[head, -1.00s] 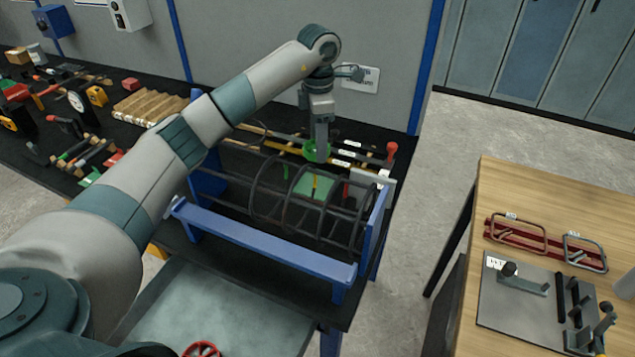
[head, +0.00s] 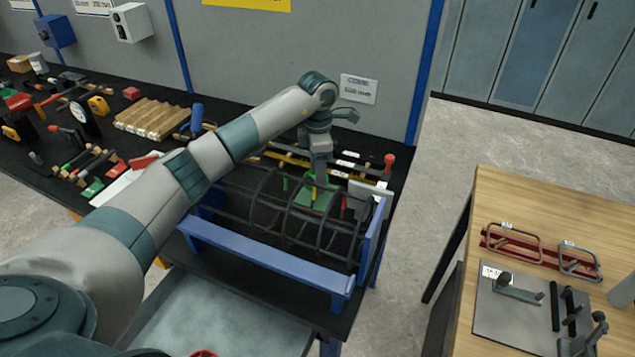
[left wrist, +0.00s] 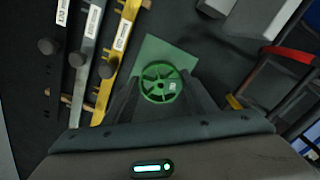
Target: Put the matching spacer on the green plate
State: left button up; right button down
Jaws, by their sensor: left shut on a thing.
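My left gripper (head: 319,178) points down behind the bars of the rebar cage (head: 262,205). It is shut on a green wheel-shaped spacer (left wrist: 161,83), which has spokes and a small light label in the left wrist view. The green plate (left wrist: 165,50) is a flat square beneath the spacer, sticking out above it in that view. The plate also shows through the cage in the head view (head: 322,203). The spacer lies over the plate's near part; whether it touches the plate I cannot tell. My right gripper is not in view.
The cage rests on a blue stand (head: 265,258) on a black bench. Labelled bars in black, grey and yellow (left wrist: 118,45) lie beside the plate. A red-knobbed post (head: 389,161) stands at the right. A wooden table (head: 520,195) with fixtures is farther right.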

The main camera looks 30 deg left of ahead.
pick_arm(q)
notch_tip(320, 180, down, 3)
jog(key=shift+r+p, duration=0.1)
jog(key=shift+p, duration=0.5)
jog(key=shift+f, duration=0.35)
jog(key=shift+f, duration=0.1)
jog(key=shift+f, duration=0.1)
jog(key=o, duration=1)
jog(key=shift+o, duration=0.2)
jog(key=shift+r, duration=0.2)
jog(key=shift+r, duration=0.1)
